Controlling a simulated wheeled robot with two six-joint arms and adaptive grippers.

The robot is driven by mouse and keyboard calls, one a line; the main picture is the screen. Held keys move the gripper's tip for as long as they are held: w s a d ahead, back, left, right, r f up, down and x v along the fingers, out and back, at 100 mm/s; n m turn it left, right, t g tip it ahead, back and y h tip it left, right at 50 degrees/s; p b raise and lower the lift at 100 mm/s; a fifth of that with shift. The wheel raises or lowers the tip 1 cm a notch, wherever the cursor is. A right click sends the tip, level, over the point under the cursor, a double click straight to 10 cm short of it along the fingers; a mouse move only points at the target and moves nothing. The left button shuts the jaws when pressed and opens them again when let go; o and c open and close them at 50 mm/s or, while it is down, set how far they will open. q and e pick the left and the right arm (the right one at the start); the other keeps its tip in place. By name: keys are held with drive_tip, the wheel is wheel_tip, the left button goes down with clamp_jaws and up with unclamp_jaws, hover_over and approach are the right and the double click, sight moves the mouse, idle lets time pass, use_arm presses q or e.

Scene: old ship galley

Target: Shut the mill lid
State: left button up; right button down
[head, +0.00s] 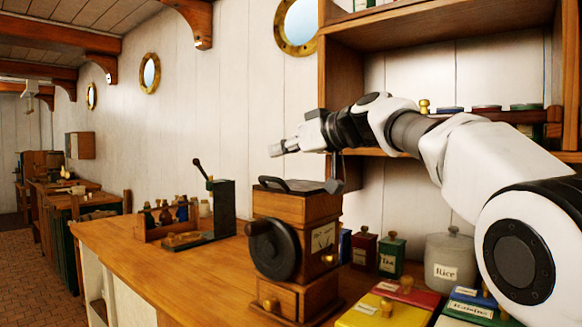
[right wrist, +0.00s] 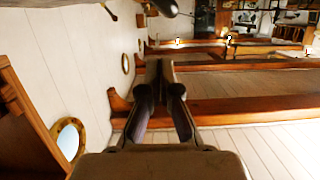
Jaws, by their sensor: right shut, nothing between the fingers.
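The mill (head: 308,236) is a wooden box with a black crank wheel on its left side and a small drawer below, standing on the counter. Its dark lid (head: 310,186) appears to lie nearly flat on the top, with a curved dark piece at its left. I cannot tell whether it is fully down. My right gripper (head: 272,150) is above the mill, apart from the lid, pointing left. It is shut and empty. In the right wrist view my right gripper (right wrist: 160,68) shows its fingers together, with no mill in sight. My left gripper is not in view.
Right of the mill stand a red tin (head: 364,250), a green tin (head: 392,257) and a Rice canister (head: 450,264). A yellow box (head: 385,314) lies in front. A spice rack (head: 165,220) and black lever device (head: 222,208) stand left. Shelves (head: 440,32) rise behind my arm.

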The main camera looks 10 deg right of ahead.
sight(275, 179)
drive_tip(key=f+b, duration=0.1)
drive_tip(key=s+f+n+b, duration=0.1)
drive_tip(key=b, duration=0.1)
drive_tip(key=a+f+n+b, duration=0.1)
drive_tip(key=f+b, duration=0.1)
drive_tip(key=shift+s+a+h, duration=0.1)
drive_tip(key=shift+s+h, duration=0.05)
drive_tip(key=shift+h, duration=0.15)
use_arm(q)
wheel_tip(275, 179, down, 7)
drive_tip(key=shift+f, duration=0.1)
